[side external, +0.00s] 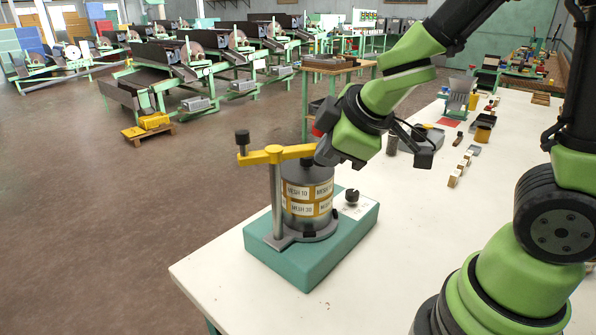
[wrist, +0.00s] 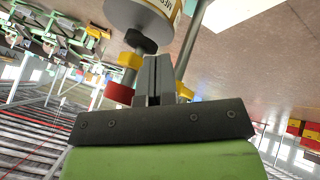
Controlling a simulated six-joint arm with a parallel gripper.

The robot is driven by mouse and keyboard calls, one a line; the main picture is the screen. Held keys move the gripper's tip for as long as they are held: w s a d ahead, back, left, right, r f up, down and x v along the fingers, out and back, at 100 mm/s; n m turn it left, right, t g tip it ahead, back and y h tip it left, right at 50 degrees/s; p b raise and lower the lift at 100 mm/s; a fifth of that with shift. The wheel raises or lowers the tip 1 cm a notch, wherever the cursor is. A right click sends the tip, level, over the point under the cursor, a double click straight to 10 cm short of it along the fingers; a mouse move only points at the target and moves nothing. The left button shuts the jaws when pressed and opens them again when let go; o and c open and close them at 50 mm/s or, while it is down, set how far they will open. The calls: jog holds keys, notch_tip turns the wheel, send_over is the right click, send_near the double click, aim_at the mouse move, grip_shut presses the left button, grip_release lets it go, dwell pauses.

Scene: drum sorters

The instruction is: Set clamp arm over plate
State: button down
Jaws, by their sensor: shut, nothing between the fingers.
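The yellow clamp arm (side external: 278,155) sits on an upright metal post (side external: 277,200) and reaches right over the top plate (side external: 298,172) of the sieve stack (side external: 308,200). Its right end is hidden behind my gripper; a red knob (side external: 317,131) shows there. In the wrist view, seen upside down, the red knob (wrist: 124,113), yellow arm end (wrist: 130,60) and a black pad (wrist: 140,42) line up near the stack (wrist: 135,12). My gripper (wrist: 152,68) is shut and empty, in front of the arm. I cannot tell whether it touches it.
The stack stands on a green base (side external: 325,250) with a black dial (side external: 352,196), near the left edge of the white table (side external: 420,240). Small blocks (side external: 455,177) and bins (side external: 484,130) lie farther back. The table right of the base is clear.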

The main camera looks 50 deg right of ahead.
jog(key=n+y, duration=0.1)
jog(key=n, duration=0.1)
jog(key=w+d+n+y, duration=0.1)
jog(key=n, duration=0.1)
jog(key=d+n+y, duration=0.1)
jog(key=n, duration=0.1)
jog(key=shift+w+y, duration=0.35)
jog(key=shift+y, duration=0.05)
jog(key=shift+w+d+n+g+y, duration=0.55)
jog(key=shift+w+n+y, duration=0.2)
jog(key=shift+n, duration=0.35)
jog(key=shift+w+d, duration=0.1)
jog(key=shift+w, duration=0.4)
jog(key=shift+s, duration=0.1)
jog(key=s+f+v, duration=0.1)
jog(key=s+v, duration=0.1)
jog(key=v, duration=1)
jog(key=shift+s+f, duration=0.2)
jog(key=shift+s, duration=0.15)
